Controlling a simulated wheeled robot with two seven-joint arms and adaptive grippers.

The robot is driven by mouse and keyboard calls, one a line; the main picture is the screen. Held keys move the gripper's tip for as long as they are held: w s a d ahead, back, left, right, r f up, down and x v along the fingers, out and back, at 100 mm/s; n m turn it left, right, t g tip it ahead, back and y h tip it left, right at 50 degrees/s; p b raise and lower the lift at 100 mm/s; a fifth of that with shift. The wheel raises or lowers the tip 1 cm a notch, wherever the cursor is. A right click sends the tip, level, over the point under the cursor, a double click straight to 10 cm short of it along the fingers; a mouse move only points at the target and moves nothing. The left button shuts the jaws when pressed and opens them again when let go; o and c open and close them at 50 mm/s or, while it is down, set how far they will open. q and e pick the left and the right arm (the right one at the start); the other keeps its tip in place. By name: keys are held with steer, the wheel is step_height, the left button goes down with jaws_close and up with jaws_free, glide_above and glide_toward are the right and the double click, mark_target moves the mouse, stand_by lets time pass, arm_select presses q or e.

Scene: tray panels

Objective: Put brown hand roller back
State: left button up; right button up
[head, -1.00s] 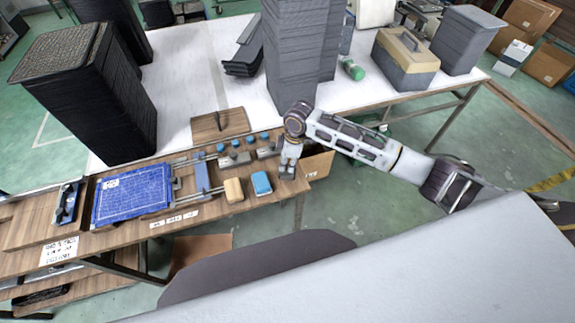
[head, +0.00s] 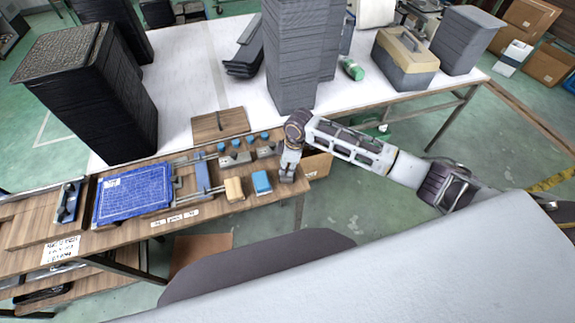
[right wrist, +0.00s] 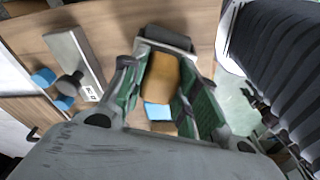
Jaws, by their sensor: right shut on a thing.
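My right gripper (head: 287,174) is at the right end of the wooden board, low over it. In the right wrist view its green-padded fingers (right wrist: 160,88) are shut on the brown hand roller (right wrist: 162,76), a brown block with a dark grey part at its far end. The head view mostly hides this roller behind the gripper. I cannot tell whether it touches the board. My left gripper is not in view.
A blue block (head: 262,182) and a tan block (head: 234,188) lie left of my right gripper. Several blue-topped knobs (head: 234,144) stand behind them. A blue mat (head: 134,192) lies further left. A tall grey stack (head: 292,60) rises behind my right arm.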

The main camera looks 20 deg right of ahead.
steer(key=shift+s+d+f, duration=0.15)
steer(key=shift+s+f, duration=0.15)
steer(key=shift+f, duration=0.35)
jaws_close()
steer(key=o, duration=1)
jaws_free()
steer(key=shift+w, duration=0.1)
steer(key=shift+r, duration=0.2)
steer(key=shift+w+r, duration=0.15)
steer(key=shift+r, duration=0.3)
steer(key=r, duration=0.4)
steer(key=d+r, duration=0.1)
steer(key=r, duration=0.3)
steer(key=r+b, duration=0.1)
steer(key=r, duration=0.3)
steer(key=shift+s+d+r, duration=0.1)
steer(key=shift+s+d, duration=0.2)
steer(key=shift+s, duration=0.05)
